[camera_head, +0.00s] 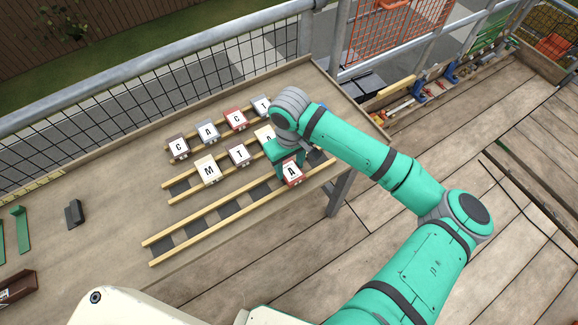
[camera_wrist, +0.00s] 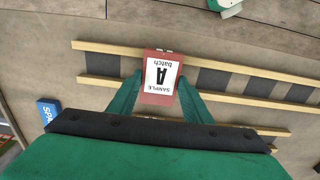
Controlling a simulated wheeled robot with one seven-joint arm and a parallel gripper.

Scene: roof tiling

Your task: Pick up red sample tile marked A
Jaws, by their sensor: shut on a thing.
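The red sample tile marked A (camera_head: 292,173) is at the right of the sample rack in the head view, near the front rails. In the wrist view the red tile (camera_wrist: 161,78) shows its white label, upside down, with "SAMPLE A batch". My gripper (camera_wrist: 160,95) has its two green fingers on either side of the tile and is shut on it. In the head view my gripper (camera_head: 286,160) is partly hidden by the wrist. I cannot tell whether the tile is clear of the rails.
The front rails (camera_head: 205,225) hold dark patches and are otherwise bare. A dark block (camera_head: 74,213) lies on the table at left.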

